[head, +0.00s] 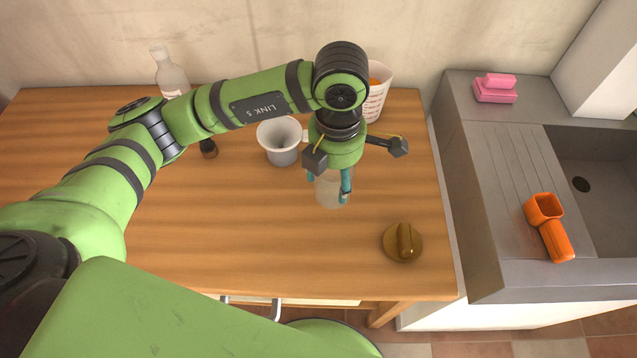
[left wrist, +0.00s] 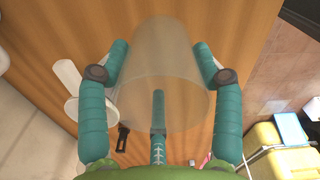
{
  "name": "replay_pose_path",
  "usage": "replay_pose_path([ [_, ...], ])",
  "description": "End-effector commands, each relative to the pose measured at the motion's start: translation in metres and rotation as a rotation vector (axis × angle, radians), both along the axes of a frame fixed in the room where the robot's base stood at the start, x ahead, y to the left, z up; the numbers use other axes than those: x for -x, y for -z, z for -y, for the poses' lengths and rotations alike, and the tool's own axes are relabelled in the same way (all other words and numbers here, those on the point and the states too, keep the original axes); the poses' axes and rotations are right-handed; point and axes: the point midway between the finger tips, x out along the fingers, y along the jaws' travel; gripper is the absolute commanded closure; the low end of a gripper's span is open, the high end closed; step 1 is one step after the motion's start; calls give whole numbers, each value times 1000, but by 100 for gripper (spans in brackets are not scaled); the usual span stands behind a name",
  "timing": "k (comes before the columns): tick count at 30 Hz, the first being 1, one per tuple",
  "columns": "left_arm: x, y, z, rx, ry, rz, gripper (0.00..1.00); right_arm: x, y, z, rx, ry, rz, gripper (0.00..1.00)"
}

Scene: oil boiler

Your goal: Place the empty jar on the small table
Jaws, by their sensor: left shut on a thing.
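The empty jar (head: 331,190) is clear, see-through and mostly below my left gripper in the head view. My left gripper (head: 328,186) points down with its teal fingers shut around the jar. In the left wrist view the jar (left wrist: 160,85) fills the middle, and two fingers of the left gripper (left wrist: 159,60) press its sides while a third lies along it. The jar is over the wooden table (head: 250,230); I cannot tell whether it touches the top. Whether this is the small table is not clear. My right gripper is not in view.
A grey-white mug (head: 279,142) stands just left of the jar. A white cup with orange contents (head: 378,95), a clear bottle (head: 171,77) and a brown knobbed lid (head: 402,242) are on the table. The grey sink unit (head: 490,150) is right. The table's front middle is clear.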

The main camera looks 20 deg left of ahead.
Motion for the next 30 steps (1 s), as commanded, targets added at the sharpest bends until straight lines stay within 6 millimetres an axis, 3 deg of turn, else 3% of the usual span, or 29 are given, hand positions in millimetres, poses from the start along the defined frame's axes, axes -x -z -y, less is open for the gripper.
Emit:
replay_pose_path([
  [5, 13, 12, -18, 1, 1, 0, 74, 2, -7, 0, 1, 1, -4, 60],
  [16, 15, 52, -21, 1, 1, -1, 74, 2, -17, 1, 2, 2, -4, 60],
  [29, 14, 60, -20, 2, 2, 2, 74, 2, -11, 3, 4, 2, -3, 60],
  [30, 14, 58, -21, 2, 2, 1, 18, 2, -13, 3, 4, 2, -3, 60],
])
